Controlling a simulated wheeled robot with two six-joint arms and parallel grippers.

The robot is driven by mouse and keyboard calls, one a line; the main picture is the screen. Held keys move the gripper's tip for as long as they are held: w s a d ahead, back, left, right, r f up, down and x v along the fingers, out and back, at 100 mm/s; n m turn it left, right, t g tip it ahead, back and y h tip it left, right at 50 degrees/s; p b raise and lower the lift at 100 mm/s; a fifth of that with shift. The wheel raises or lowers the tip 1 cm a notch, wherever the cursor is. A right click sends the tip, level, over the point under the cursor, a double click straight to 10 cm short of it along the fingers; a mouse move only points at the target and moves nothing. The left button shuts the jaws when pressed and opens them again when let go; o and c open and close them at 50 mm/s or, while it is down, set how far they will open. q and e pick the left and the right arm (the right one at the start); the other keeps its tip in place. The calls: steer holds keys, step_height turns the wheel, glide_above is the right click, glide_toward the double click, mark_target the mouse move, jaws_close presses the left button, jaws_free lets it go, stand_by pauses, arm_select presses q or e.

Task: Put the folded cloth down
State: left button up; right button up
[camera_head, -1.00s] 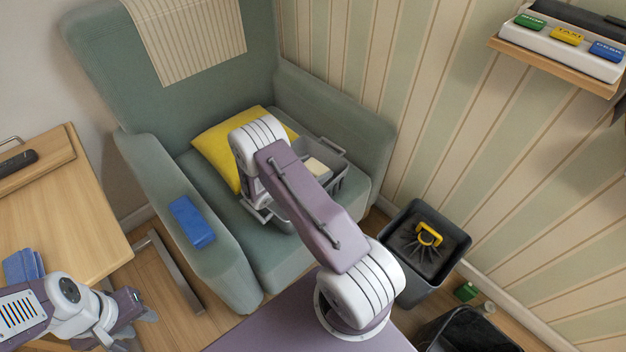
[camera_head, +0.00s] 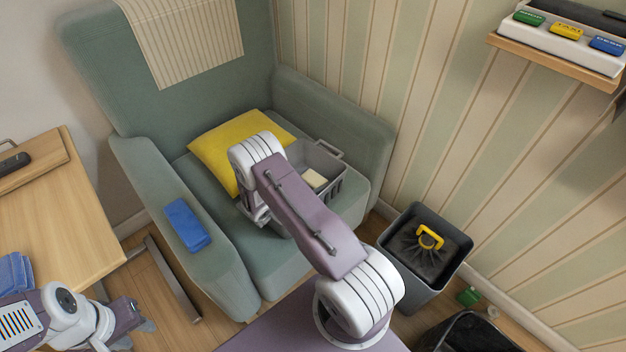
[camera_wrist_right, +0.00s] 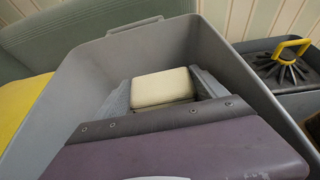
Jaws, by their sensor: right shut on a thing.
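A cream folded cloth (camera_head: 315,178), a small thick pad, shows inside the grey basket (camera_head: 333,188) on the armchair seat. In the right wrist view the cloth (camera_wrist_right: 162,87) sits between the two grey fingers of my right gripper (camera_wrist_right: 163,92), which is shut on it. The basket walls (camera_wrist_right: 75,90) surround it there. I cannot tell whether the cloth touches the basket floor. My left gripper (camera_head: 134,335) is open and empty at the lower left, near the table.
The green armchair (camera_head: 255,265) holds a yellow cushion (camera_head: 232,150) and a blue folded item (camera_head: 187,225) on its left armrest. Another blue item (camera_head: 16,274) lies on the wooden table (camera_head: 65,225). A dark bin (camera_head: 420,285) with a yellow-handled brush (camera_head: 430,238) stands right.

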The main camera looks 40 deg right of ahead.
steer(key=o, duration=1.1)
steer(key=shift+s+f, duration=0.1)
steer(key=shift+f, duration=0.1)
steer(key=shift+c, duration=0.2)
steer(key=shift+r, duration=0.3)
steer(key=shift+a+r+p, duration=0.2)
steer(key=shift+r+p, duration=0.45)
steer(key=shift+p, duration=0.15)
steer(key=p+v, duration=0.1)
steer(key=v, duration=0.6)
steer(key=shift+f, duration=0.15)
